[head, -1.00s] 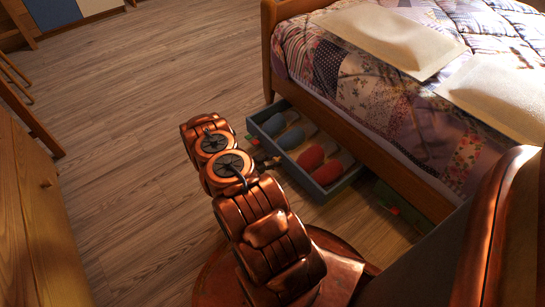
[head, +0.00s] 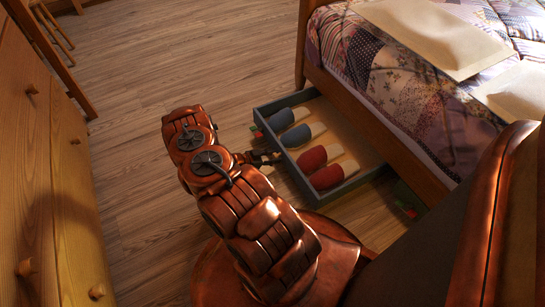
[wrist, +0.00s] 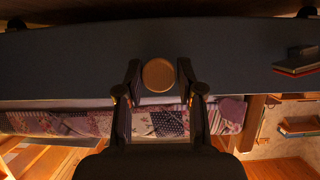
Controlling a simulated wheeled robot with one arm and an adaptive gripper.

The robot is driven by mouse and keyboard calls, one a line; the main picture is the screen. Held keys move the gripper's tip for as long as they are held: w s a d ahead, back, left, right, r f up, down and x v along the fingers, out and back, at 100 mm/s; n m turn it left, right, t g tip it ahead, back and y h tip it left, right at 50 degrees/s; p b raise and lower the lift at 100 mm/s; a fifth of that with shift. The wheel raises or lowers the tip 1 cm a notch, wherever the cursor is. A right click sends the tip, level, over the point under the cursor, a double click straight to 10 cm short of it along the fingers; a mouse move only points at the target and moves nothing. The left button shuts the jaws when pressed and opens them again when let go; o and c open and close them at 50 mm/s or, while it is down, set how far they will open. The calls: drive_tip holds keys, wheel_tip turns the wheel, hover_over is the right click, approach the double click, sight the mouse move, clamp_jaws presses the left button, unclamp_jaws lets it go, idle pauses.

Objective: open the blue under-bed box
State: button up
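The blue-grey under-bed box (head: 350,184) stands partly pulled out from under the bed, with blue and red slipper-like items (head: 312,158) inside. Its rear is hidden under the bed. My gripper (head: 264,158) is at the middle of its front. In the wrist view the dark blue front panel (wrist: 70,60) fills much of the picture.
The bed (head: 390,140) with a patchwork quilt is at the right. A greenish box (head: 408,197) shows under it, farther right. A wooden chest of drawers (head: 40,190) stands at the left. Wooden floor (head: 190,65) lies open between.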

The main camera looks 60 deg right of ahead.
drive_tip(key=o, duration=0.4)
drive_tip(key=v, duration=1.2)
drive_tip(key=shift+w, duration=0.1)
idle(0.4)
